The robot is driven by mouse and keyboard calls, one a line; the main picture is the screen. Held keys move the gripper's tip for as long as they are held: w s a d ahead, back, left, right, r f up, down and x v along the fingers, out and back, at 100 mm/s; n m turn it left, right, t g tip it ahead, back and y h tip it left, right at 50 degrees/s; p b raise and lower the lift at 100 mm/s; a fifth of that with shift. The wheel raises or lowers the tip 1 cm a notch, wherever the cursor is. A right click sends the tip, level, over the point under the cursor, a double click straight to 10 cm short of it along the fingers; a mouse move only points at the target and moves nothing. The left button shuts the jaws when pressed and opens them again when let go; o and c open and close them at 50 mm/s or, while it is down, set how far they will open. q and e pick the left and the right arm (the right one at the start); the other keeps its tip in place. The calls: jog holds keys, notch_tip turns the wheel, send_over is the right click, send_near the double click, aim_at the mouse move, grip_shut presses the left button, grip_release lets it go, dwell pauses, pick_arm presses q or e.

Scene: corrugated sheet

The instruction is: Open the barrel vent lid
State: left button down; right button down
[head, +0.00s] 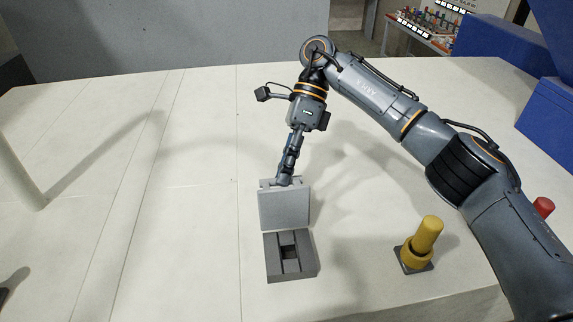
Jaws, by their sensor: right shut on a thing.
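The grey vent lid (285,210) stands roughly upright at the back edge of a dark grey block (303,269), its broad face toward me. The block has a square dark opening and grooves on top, and this top is uncovered. My right gripper (282,182) comes down from behind and is shut on the lid at its upper edge. The fingertips are partly hidden by the lid. My left gripper is not in view.
A yellow cylindrical piece (427,235) stands on a dark square base to the right, under my right arm. A red object (543,207) shows at the right edge. Blue bins (555,115) stand at the far right. The white table is clear left of the block.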

jog(key=c, duration=1.5)
grip_release()
jog(key=shift+f, duration=0.5)
jog(key=shift+o, duration=0.8)
jog(key=shift+w, duration=0.2)
jog(key=shift+w+r, duration=0.1)
jog(key=shift+r, duration=0.05)
jog(key=shift+r, duration=0.1)
jog(key=v, duration=0.7)
jog(key=shift+w, duration=0.15)
